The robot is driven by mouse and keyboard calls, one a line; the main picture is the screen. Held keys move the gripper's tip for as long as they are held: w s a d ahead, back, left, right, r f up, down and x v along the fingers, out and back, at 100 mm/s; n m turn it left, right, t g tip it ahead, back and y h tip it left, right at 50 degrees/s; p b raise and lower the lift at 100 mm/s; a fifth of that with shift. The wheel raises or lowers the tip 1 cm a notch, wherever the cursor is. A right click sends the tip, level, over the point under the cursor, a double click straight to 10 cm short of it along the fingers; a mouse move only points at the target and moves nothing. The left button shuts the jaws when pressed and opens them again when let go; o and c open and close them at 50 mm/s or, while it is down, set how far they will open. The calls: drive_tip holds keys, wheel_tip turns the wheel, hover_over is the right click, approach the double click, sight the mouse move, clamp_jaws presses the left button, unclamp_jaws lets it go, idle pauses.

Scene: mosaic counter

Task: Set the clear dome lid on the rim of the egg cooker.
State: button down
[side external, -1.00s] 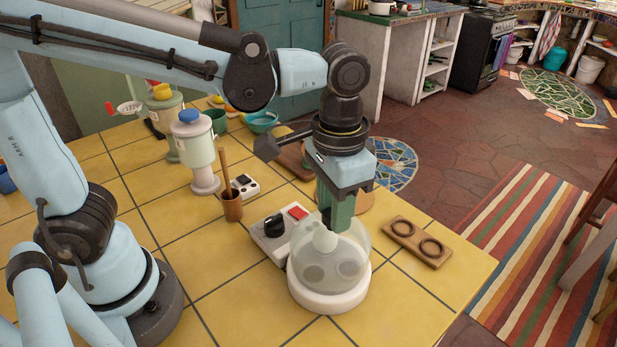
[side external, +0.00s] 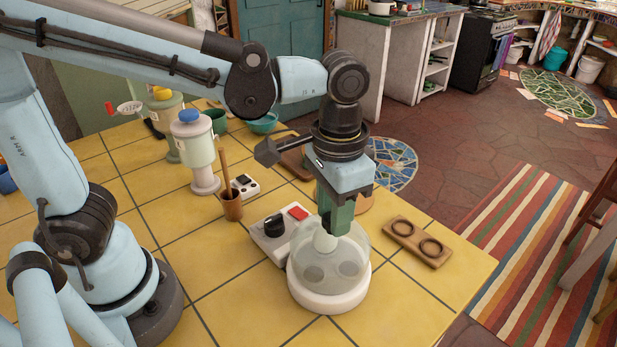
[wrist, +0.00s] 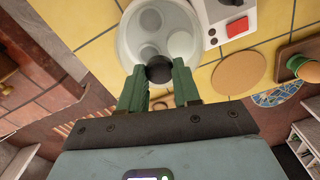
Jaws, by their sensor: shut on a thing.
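The clear dome lid (side external: 354,245) is over the round white egg cooker (side external: 328,297) near the front of the yellow counter. Through the clear wall I see round grey wells inside the cooker. My gripper (side external: 334,228) points down and is shut on the lid's knob, which shows as a dark round top between the green fingers in the wrist view (wrist: 159,71). The lid looks level and about centred over the cooker. I cannot tell whether its lower edge touches the rim all round.
A control box (side external: 272,240) with a black knob and red switch adjoins the cooker. A wooden holder with two rings (side external: 417,243) lies to the right. A wooden cup with a stick (side external: 231,204) and a pale green dispenser (side external: 196,152) stand behind left. The front counter is clear.

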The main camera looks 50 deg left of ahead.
drive_tip(key=shift+f, duration=0.55)
idle(1.2)
drive_tip(key=c, duration=0.7)
unclamp_jaws()
drive_tip(key=shift+r, duration=3.5)
drive_tip(key=a+f+n+t, duration=0.1)
drive_tip(key=a+t, duration=0.1)
drive_tip(key=a, duration=0.3)
drive_tip(key=a+f+n+t, duration=0.1)
drive_tip(key=a+f+t, duration=0.1)
drive_tip(key=a, duration=0.3)
drive_tip(key=a+f+n+t, duration=0.1)
drive_tip(key=a+f+t, duration=0.1)
drive_tip(key=a, duration=0.3)
drive_tip(key=shift+s+f+t, duration=0.15)
drive_tip(key=shift+f+t, duration=0.1)
drive_tip(key=shift+t, duration=0.25)
